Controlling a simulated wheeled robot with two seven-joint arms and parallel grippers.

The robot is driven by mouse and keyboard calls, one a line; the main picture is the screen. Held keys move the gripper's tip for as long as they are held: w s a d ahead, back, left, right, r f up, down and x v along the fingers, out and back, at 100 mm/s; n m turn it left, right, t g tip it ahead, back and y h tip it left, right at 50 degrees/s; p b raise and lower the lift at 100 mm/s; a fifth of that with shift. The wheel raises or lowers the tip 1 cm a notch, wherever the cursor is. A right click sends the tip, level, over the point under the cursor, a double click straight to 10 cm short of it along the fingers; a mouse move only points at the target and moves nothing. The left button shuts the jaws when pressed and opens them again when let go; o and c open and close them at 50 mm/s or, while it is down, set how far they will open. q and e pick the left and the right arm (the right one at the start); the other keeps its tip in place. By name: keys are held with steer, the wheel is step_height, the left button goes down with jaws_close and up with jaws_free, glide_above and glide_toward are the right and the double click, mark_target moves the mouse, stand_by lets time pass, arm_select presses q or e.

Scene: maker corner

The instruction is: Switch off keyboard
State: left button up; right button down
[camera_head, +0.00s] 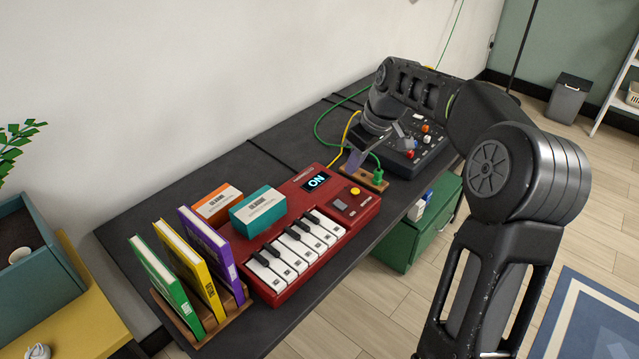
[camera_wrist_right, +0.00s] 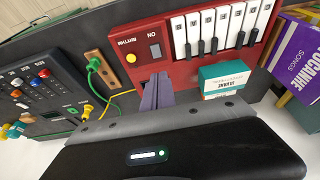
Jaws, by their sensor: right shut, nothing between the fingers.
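The red keyboard (camera_head: 331,218) lies on the dark desk, its display (camera_head: 316,181) lit with "ON". A grey switch (camera_head: 339,204) and a yellow round button (camera_head: 355,191) sit at its right end. In the right wrist view, the switch (camera_wrist_right: 155,51) is beside the word "ON", with the yellow button (camera_wrist_right: 131,57) marked "RHYTHM". My right gripper (camera_head: 353,164) is shut and empty, near the keyboard's back right corner. Its purple-grey fingers (camera_wrist_right: 157,92) overlap the red panel in the wrist view; contact cannot be told. My left gripper is not in view.
A teal box (camera_head: 258,209) and an orange box (camera_head: 217,203) sit at the keyboard's left. Books (camera_head: 186,270) stand in a wooden rack. A wooden socket strip (camera_head: 366,179) with a green plug and a black mixer (camera_head: 425,146) lie to the right.

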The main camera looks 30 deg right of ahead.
steer(key=p, duration=0.1)
glide_toward(337, 202)
steer(key=x, duration=0.6)
steer(key=shift+a+f, duration=0.1)
steer(key=shift+f, duration=0.2)
stand_by(0.4)
